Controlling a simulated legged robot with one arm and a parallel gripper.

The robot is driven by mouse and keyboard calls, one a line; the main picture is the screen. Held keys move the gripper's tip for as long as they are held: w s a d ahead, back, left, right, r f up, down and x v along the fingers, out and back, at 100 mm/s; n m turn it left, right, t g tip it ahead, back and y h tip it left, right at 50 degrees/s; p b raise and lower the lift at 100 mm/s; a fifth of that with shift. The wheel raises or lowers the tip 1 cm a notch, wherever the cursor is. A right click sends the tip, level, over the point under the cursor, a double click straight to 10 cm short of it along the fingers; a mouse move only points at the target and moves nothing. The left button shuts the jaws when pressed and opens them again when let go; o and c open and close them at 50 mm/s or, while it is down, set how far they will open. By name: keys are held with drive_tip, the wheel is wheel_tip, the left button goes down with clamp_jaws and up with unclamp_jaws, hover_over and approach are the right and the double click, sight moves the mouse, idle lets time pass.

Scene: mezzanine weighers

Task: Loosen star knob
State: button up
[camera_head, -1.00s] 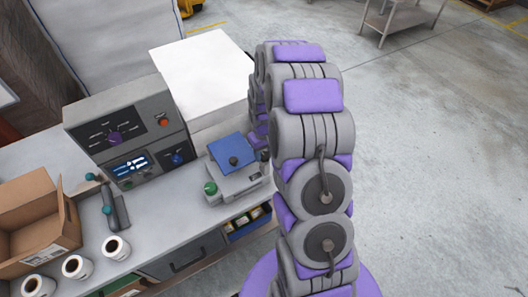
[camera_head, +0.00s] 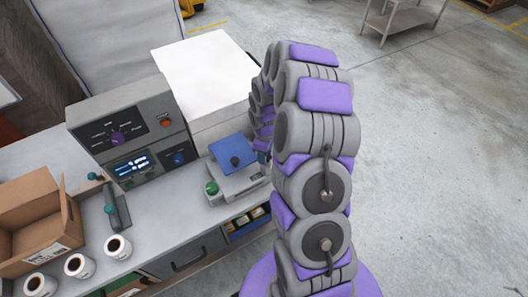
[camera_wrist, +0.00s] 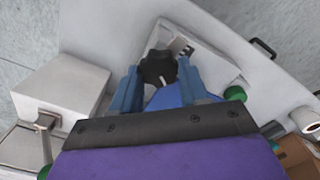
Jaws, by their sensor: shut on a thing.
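The star knob (camera_wrist: 158,68) is black and lobed, with a pale mark on it, in the wrist view. My gripper (camera_wrist: 160,78) has its two blue fingers on either side of the knob, shut on it. A blue plate (camera_wrist: 166,98) shows between the fingers, just below the knob. In the head view, a small grey weigher (camera_head: 238,186) stands at the table's right end, with a blue plate (camera_head: 228,148), a dark round knob (camera_head: 235,161) and a green knob (camera_head: 211,188).
A grey control box (camera_head: 130,125) with dials and a lit display stands left of the weigher. A white box (camera_head: 205,75) is behind. An open cardboard box (camera_head: 45,245) and several white rolls (camera_head: 118,247) lie at the left. Open floor is on the right.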

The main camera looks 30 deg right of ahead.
idle(0.5)
drive_tip(key=o, duration=1.1)
drive_tip(key=shift+d, duration=0.2)
drive_tip(key=shift+c, duration=0.2)
drive_tip(key=shift+r, duration=0.1)
wheel_tip(320, 180, up, 17)
